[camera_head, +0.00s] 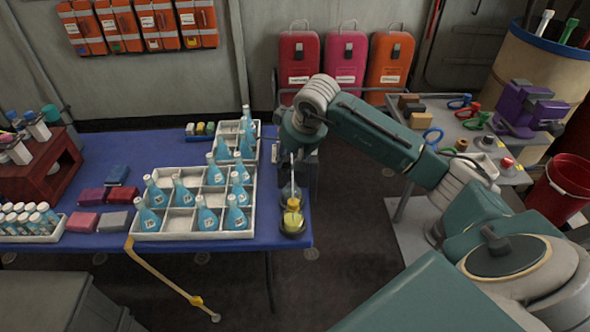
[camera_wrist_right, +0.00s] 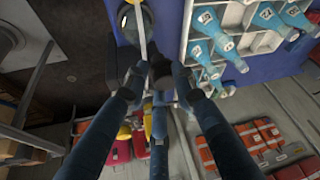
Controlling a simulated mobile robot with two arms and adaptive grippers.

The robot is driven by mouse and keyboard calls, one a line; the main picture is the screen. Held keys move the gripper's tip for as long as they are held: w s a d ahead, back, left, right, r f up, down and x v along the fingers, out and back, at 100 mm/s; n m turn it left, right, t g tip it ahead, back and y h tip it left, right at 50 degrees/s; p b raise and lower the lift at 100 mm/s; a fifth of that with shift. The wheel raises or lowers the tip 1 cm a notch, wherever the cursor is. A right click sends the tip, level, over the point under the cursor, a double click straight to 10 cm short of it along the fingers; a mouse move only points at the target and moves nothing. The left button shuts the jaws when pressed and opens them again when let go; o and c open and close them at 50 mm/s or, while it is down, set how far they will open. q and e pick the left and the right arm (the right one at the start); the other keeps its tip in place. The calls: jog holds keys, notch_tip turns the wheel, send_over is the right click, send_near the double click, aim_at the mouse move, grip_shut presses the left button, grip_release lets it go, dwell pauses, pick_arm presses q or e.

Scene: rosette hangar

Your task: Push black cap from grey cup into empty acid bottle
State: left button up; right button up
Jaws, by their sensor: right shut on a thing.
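My right gripper (camera_head: 293,158) is over the right edge of the blue table, pointing down. In the right wrist view its fingers (camera_wrist_right: 152,88) are closed around a thin pale rod (camera_wrist_right: 143,38), which also shows below the gripper in the head view (camera_head: 291,172). The rod reaches down towards a round grey cup-like vessel (camera_head: 288,196). A clear vessel with yellow in it (camera_head: 293,219) stands just in front, in a dark round base (camera_head: 292,230). I cannot make out a black cap, nor tell which vessel is the acid bottle. My left gripper is not in view.
A white divided crate (camera_head: 190,236) with several blue flasks stands left of the vessels. A red rack (camera_head: 40,170) and coloured boxes (camera_head: 105,195) are farther left. A grey side table (camera_head: 405,190) with tools and a red bucket (camera_head: 562,190) are at right.

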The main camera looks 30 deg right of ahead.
jog(key=f, duration=0.1)
jog(key=d+f, duration=0.1)
jog(key=d+f+b, duration=0.1)
jog(key=shift+w+f, duration=0.1)
jog(key=shift+f, duration=0.3)
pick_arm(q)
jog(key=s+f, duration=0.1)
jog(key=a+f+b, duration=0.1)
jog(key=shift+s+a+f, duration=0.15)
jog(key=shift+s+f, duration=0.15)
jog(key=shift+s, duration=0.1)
pick_arm(e)
notch_tip(320, 180, down, 2)
jog(key=shift+d+f, duration=0.1)
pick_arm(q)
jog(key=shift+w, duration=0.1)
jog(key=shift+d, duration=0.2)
